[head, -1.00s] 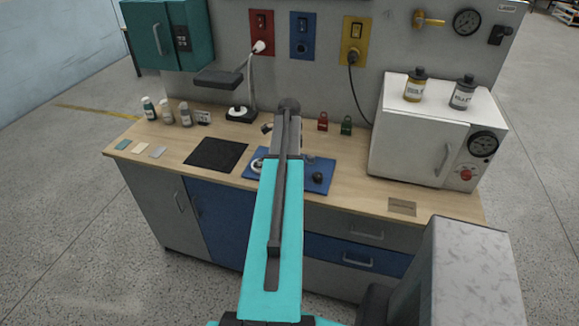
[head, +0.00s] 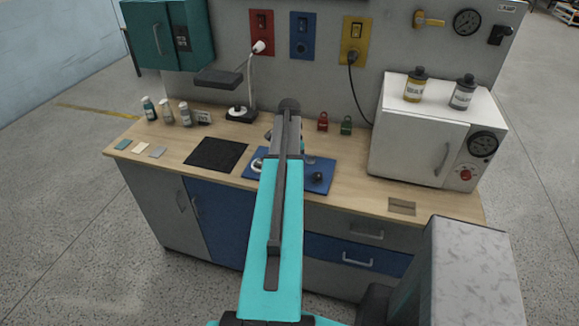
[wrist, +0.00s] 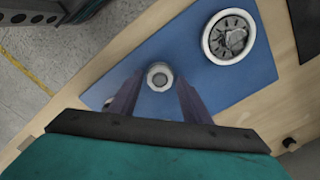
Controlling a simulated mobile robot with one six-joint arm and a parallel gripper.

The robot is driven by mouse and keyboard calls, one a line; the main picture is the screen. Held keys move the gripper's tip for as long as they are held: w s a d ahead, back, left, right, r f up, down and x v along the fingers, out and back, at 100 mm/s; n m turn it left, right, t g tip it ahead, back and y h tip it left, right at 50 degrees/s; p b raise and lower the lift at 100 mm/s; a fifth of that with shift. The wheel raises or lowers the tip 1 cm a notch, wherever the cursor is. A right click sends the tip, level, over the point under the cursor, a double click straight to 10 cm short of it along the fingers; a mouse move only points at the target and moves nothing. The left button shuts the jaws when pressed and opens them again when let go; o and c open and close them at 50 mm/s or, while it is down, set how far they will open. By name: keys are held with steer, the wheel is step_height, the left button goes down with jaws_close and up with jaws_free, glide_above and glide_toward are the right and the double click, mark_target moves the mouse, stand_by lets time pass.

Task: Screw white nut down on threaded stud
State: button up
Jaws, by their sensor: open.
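In the wrist view, a small white ring with a grey round centre (wrist: 160,77) shows over the blue mat (wrist: 190,62). It looks like the white nut with the stud's end in its hole; the threads and its height on the stud cannot be made out. My gripper (wrist: 159,82) is open, with one dark finger on each side of the nut. Whether the fingers touch it cannot be told. In the head view, my arm hides the nut, the stud and my fingertips above the blue mat (head: 328,185).
A white round dish (wrist: 208,46) with grey pieces lies on the mat. A dark round knob (head: 318,176) stands at the mat's right. A black mat (head: 216,154) lies to the left, a white oven (head: 415,145) to the right. Red (head: 323,122) and green padlocks (head: 346,125) stand behind.

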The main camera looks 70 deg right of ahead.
steer(key=c, duration=1)
steer(key=m, duration=1)
steer(key=o, duration=1.2)
steer(key=shift+r, duration=0.1)
steer(key=shift+r+b, duration=2.3)
steer(key=shift+r, duration=4.5)
